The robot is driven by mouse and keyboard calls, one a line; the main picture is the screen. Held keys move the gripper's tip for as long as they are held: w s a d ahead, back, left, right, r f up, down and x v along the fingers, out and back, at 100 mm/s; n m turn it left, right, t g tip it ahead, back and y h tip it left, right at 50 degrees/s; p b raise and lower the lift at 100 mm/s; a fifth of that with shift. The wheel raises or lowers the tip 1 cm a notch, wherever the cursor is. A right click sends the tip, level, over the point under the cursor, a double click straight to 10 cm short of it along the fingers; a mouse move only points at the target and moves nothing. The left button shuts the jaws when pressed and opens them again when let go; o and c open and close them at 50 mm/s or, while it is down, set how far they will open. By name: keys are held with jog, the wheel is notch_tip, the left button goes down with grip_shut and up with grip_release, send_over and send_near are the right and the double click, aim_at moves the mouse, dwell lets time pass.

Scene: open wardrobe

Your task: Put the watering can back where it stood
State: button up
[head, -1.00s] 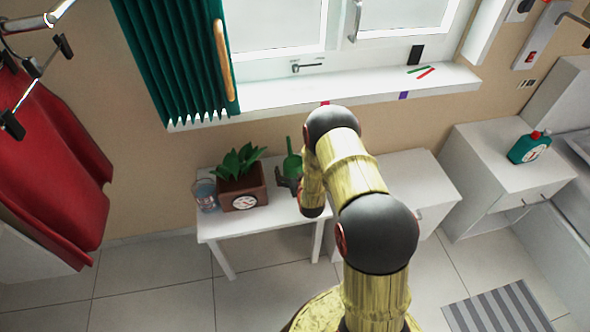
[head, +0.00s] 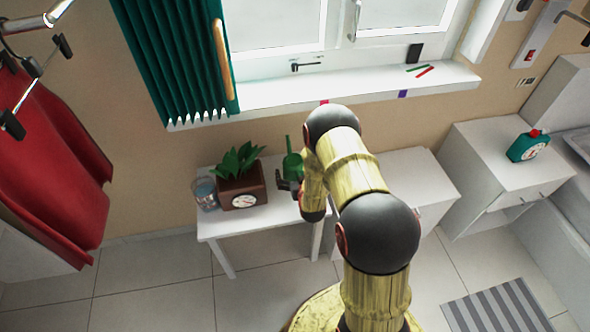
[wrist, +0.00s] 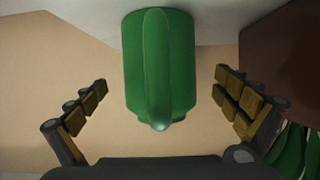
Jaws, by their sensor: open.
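The green watering can (head: 293,163) is at the right part of the small white table, right of the potted plant, partly hidden by my arm in the head view. In the wrist view the green can (wrist: 160,65) is in the middle, with a rounded ridge down its near side. My gripper (head: 289,186) is at the can. In the wrist view the fingers of my gripper (wrist: 164,100) are spread wide, one on each side of the can, with clear gaps to it. I cannot tell exactly how the can's base meets the table.
A brown planter (head: 243,190) with a white dial in front and a glass (head: 205,194) stand left on the white table (head: 270,217). A white cabinet (head: 420,175) is right of my arm. The windowsill (head: 300,103) runs above. A red garment (head: 45,165) hangs at left.

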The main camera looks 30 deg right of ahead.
jog(key=shift+s+a+p, duration=0.15)
jog(key=shift+s+a, duration=0.25)
jog(key=shift+s, duration=1)
jog(key=shift+s+a+p, duration=0.2)
jog(key=shift+s+a, duration=0.2)
jog(key=shift+s, duration=1)
jog(key=shift+s+a+p, duration=0.15)
jog(key=shift+s+a, duration=0.25)
jog(key=shift+s, duration=1)
